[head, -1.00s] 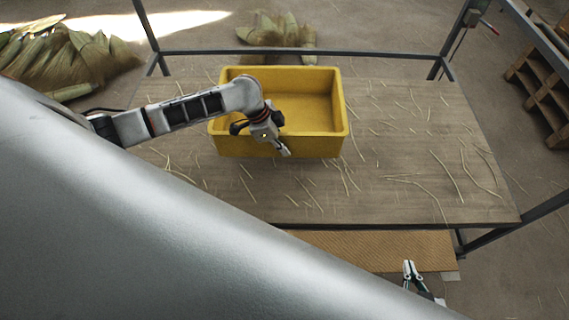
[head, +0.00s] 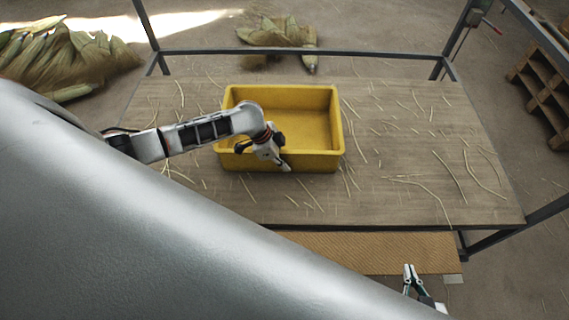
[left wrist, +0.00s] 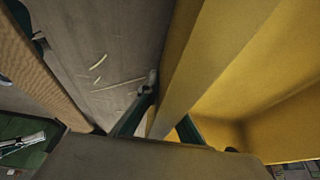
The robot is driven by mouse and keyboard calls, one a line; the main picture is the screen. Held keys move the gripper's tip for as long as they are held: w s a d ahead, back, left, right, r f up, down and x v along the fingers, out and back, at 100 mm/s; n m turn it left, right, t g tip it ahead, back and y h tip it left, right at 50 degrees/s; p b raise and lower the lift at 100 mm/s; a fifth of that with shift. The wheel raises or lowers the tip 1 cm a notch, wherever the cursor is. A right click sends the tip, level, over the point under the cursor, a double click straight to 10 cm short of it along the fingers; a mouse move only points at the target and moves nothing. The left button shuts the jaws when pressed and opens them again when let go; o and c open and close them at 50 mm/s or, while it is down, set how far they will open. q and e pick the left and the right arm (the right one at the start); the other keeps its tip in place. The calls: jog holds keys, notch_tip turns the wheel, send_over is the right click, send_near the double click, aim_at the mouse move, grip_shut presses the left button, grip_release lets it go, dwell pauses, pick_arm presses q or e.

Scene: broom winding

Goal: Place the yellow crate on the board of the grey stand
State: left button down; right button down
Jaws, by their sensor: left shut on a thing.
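The yellow crate (head: 325,160) is upright and empty over the middle of the straw-strewn wooden board (head: 400,200) of the grey stand (head: 300,52). It looks level; whether its base touches the board is hard to tell. My left gripper (head: 280,162) is shut on the crate's near wall. In the left wrist view its fingers (left wrist: 165,118) straddle that yellow wall (left wrist: 205,65), one outside and one inside. My right gripper (head: 408,275) is off the board's near edge, at the lower right, apart from the crate; its finger gap is unclear.
A lower brown ribbed panel (head: 380,255) shows below the board's near edge. Grey posts and rails frame the board. Corn husks (head: 65,55) lie on the floor at the back left, and a wooden pallet (head: 545,90) stands at the right. The board's right half holds only straw.

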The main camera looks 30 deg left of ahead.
pick_arm(q)
jog(key=shift+w+r, duration=0.1)
jog(key=shift+w, duration=0.05)
jog(key=c, duration=2.2)
grip_release()
jog(key=shift+c, duration=0.2)
jog(key=p+v, duration=0.2)
jog(key=v, duration=1)
jog(key=shift+d, duration=0.1)
